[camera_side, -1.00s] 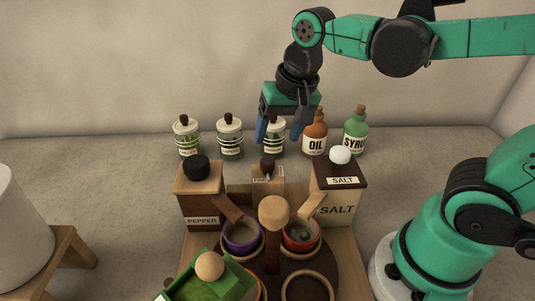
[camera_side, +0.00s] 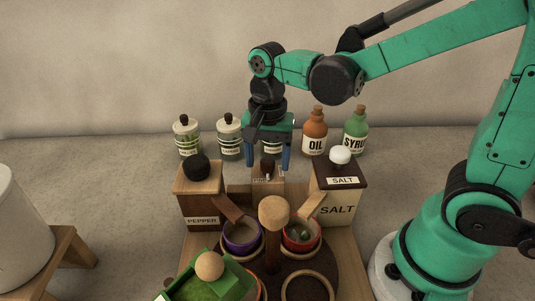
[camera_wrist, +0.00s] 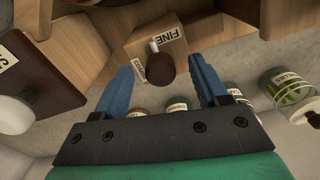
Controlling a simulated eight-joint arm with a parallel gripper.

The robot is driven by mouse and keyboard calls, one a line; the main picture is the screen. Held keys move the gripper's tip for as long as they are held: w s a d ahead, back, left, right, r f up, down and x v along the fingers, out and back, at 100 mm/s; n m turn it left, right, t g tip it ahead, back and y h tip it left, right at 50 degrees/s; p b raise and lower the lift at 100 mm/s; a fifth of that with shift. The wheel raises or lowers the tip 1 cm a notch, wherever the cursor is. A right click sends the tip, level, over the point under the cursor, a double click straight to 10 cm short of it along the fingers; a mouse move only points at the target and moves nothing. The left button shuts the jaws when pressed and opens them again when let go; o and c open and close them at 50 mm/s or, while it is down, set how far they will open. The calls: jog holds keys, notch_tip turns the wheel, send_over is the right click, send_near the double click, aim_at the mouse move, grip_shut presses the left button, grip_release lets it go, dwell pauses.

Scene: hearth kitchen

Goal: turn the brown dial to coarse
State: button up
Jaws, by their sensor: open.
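The brown dial (camera_side: 267,164) sits on top of a small wooden box (camera_side: 271,187) between the pepper and salt boxes. In the wrist view the dial (camera_wrist: 160,70) is a dark round knob with a white pointer mark directed toward a label (camera_wrist: 170,39) reading FINE. My gripper (camera_side: 268,167) is above the small box, pointing down. In the wrist view my gripper (camera_wrist: 161,66) is open, one blue finger on each side of the dial, with gaps showing on both sides. It holds nothing.
The pepper box (camera_side: 199,207) stands left and the salt box (camera_side: 339,198) right of the dial. Jars, an oil bottle (camera_side: 315,133) and a syrup bottle (camera_side: 356,131) stand behind. A wooden post (camera_side: 274,212) and round bowls are in front.

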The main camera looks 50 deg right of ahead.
grip_shut()
jog(key=shift+n, duration=0.3)
jog(key=n, duration=0.3)
jog(key=shift+n, duration=0.4)
jog(key=n, duration=0.9)
jog(key=shift+d, duration=0.1)
jog(key=n, duration=0.4)
jog(key=shift+n, duration=0.4)
